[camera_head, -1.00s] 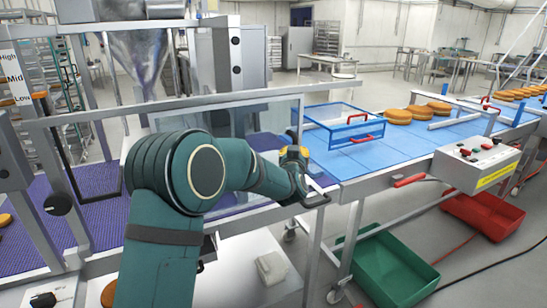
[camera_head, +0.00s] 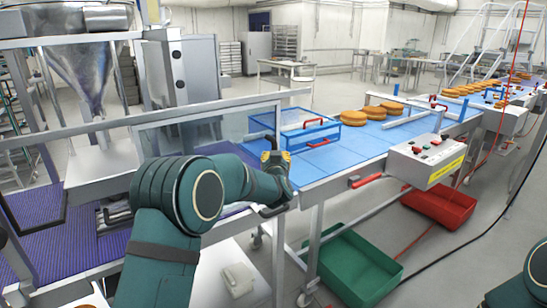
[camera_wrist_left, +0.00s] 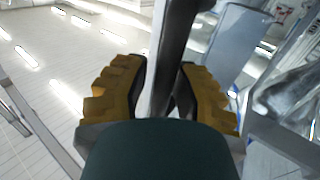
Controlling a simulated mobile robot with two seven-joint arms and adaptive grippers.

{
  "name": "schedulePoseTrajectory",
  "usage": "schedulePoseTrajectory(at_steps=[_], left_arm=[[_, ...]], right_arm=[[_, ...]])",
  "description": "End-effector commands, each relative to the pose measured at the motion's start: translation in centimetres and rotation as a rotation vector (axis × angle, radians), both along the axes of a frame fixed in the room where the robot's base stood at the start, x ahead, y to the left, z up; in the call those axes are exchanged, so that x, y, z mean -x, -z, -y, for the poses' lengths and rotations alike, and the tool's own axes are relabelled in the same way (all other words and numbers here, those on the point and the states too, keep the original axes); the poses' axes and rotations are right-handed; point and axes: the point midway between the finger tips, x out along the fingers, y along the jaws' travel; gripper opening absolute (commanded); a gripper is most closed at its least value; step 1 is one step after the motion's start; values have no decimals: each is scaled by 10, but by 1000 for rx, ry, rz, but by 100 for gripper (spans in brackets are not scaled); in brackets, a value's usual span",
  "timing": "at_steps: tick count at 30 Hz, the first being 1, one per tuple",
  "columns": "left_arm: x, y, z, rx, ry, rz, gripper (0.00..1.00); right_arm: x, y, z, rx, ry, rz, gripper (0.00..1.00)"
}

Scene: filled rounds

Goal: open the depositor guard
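The depositor guard (camera_head: 208,133) is a clear panel in a grey metal frame, in front of the steel hopper (camera_head: 85,70) in the head view. My left gripper (camera_head: 276,163) is at the panel's right end. My right gripper is out of view; only part of my right arm shows at the lower right.
A blue-framed clear box (camera_head: 292,127) with red handles stands on the blue belt (camera_head: 350,150), with orange rounds beyond. A control box (camera_head: 427,160) is on the conveyor's near side. Green (camera_head: 350,270) and red (camera_head: 440,207) bins sit below. A purple belt (camera_head: 60,250) runs at left.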

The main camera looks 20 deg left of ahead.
Motion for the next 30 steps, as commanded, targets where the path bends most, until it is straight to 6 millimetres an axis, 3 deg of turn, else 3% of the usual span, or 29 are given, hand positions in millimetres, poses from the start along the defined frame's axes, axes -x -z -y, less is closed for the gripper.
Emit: schedulePoseTrajectory(at_steps=[14,20,30], left_arm=[[5,-3,-1,-1,-5,7,48],[29,-3,6,-1,-3,5,48],[89,-3,23,0,-2,4,48]], right_arm=[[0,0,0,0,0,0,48],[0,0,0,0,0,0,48],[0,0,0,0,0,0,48]])
